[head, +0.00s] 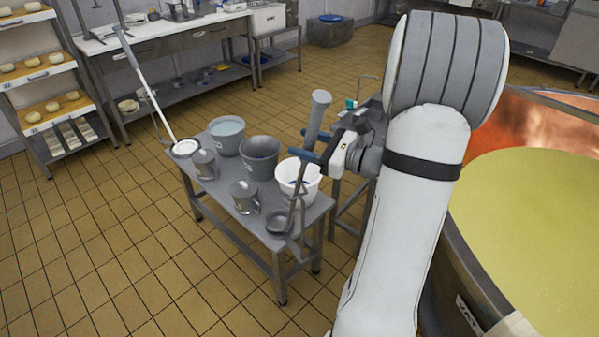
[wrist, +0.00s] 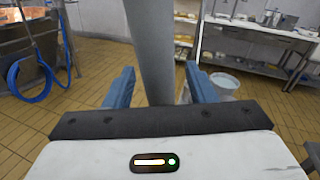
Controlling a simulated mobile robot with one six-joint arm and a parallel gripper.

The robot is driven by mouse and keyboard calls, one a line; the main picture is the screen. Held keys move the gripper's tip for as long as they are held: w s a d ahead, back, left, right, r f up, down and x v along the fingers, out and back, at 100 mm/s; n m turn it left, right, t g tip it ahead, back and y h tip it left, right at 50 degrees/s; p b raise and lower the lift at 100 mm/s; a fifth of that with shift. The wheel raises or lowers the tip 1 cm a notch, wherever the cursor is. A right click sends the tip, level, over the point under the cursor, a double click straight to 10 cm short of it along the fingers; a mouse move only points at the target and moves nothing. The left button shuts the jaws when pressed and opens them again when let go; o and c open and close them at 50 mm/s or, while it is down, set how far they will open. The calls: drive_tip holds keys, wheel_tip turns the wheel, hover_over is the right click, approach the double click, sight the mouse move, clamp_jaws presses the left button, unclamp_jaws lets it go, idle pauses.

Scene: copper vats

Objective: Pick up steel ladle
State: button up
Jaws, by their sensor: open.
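The steel ladle (head: 297,198) stands tilted at the right end of the grey metal bench, its thick grey grip (head: 319,108) up and its bowl (head: 280,222) low at the bench's front corner. My gripper (head: 308,146) is open at the lower part of the grip. In the wrist view, the grey grip (wrist: 150,45) rises between the two blue fingers (wrist: 158,84), with a gap on each side. The fingers are not shut on it. The wrist view hides the ladle's lower part.
The bench (head: 225,205) also bears a white bucket (head: 312,183) close behind the ladle, grey buckets (head: 260,150) and metal jugs (head: 244,197). A long white-handled tool (head: 148,88) leans at its left end. A copper vat (head: 480,285) stands at right. Tiled floor at left is clear.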

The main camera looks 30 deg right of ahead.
drive_tip(key=shift+w+a, duration=0.45)
drive_tip(key=shift+w, duration=0.15)
drive_tip(key=shift+c, duration=0.3)
clamp_jaws()
